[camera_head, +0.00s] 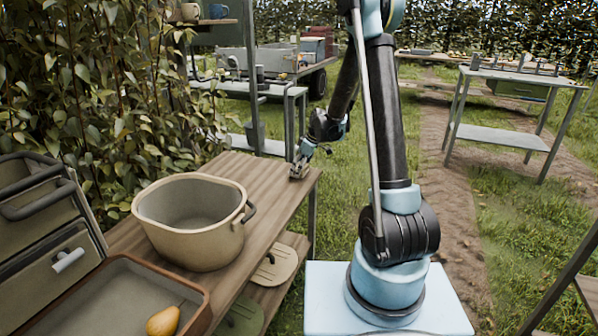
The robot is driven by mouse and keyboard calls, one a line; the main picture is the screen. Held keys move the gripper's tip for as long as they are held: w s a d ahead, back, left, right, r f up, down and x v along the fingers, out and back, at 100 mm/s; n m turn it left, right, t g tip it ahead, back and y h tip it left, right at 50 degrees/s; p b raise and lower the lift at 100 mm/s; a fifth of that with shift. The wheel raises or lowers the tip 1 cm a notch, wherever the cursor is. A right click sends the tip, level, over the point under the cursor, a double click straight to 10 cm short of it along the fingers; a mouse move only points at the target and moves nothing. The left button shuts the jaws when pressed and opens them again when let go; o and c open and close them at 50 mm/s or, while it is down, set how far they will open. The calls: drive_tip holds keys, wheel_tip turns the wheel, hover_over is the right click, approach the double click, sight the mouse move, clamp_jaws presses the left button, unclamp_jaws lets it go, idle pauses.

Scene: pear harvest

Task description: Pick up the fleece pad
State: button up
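I cannot surely make out which thing is the fleece pad. A flat cream piece with rounded edges and dark slots (275,266) lies on the shelf below the wooden table, partly hidden by the tabletop. A flat green piece (241,317) lies nearer on that lower level, also partly hidden.
A deep cream tub (238,227) with a dark handle stands on the wooden table (262,176). A brown-rimmed tray (112,262) holds a yellow pear (163,321). A drawer unit (40,235) stands at left.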

wheel_tip(320, 180, up, 10)
drive_tip(key=shift+f, duration=0.1)
idle(0.4)
